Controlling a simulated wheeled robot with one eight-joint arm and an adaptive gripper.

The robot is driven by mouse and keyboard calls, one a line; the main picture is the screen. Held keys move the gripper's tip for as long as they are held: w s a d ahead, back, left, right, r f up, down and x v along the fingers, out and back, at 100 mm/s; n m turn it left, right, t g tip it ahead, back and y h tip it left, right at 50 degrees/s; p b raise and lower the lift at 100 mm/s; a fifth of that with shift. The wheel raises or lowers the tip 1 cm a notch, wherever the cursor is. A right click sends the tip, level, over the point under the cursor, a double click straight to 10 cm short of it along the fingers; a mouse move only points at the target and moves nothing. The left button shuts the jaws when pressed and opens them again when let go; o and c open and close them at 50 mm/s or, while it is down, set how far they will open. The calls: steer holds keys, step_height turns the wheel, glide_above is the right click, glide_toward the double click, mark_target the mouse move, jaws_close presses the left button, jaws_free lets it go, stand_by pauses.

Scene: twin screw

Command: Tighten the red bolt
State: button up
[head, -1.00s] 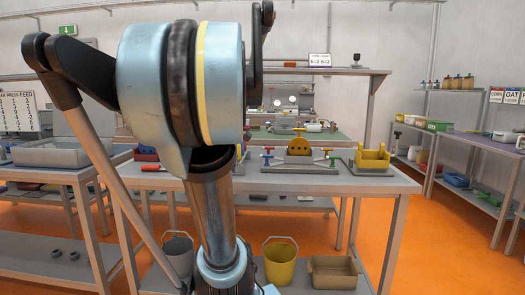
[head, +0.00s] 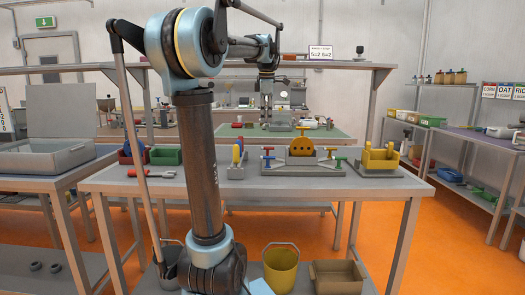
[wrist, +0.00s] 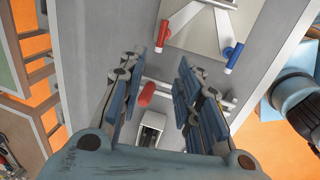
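No finger touches either bolt. A red piece (wrist: 147,93) and a slotted grey box (wrist: 152,128) show beneath, in the gap between the fingers.
On the grey table, a yellow block (head: 381,158) stands right of the fixture and a green box (head: 166,156) far left. A red-handled tool (head: 150,174) lies at the front left. A yellow bucket (head: 281,268) and a tan bin (head: 336,277) are beneath.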

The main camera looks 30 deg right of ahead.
mark_target(265, 148)
steer(key=w+f, duration=0.1)
steer(key=f, duration=0.4)
steer(key=w+d+f, duration=0.1)
steer(key=f, duration=0.9)
steer(key=shift+w+d+f, duration=0.15)
steer(key=shift+w+f, duration=0.2)
steer(key=shift+w, duration=0.05)
steer(key=shift+r, duration=0.1)
jaws_close()
